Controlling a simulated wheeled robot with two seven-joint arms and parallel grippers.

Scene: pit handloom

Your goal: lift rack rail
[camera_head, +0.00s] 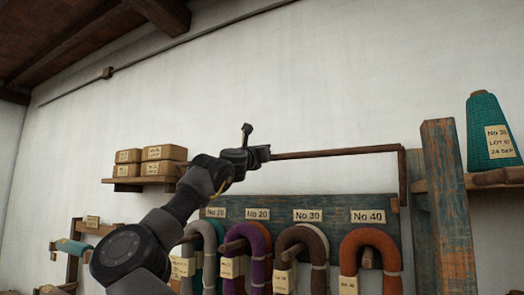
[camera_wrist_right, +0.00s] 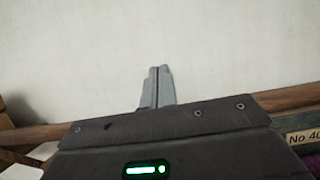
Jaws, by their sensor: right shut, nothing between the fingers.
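The rack rail (camera_head: 335,152) is a thin dark brown wooden bar in the head view. It runs nearly level in front of the wall, above the row of hanks, and meets a short upright piece at its right end. A brown wooden bar (camera_wrist_right: 295,97) passes behind the gripper body there; whether the two touch cannot be told. My left gripper is not in view.
A blue-green board (camera_head: 385,207) below the rail carries number labels and coloured hanks (camera_head: 370,245). A worn post (camera_head: 447,205) and a teal cone (camera_head: 489,130) stand right. Boxes (camera_head: 165,153) sit on a shelf at left.

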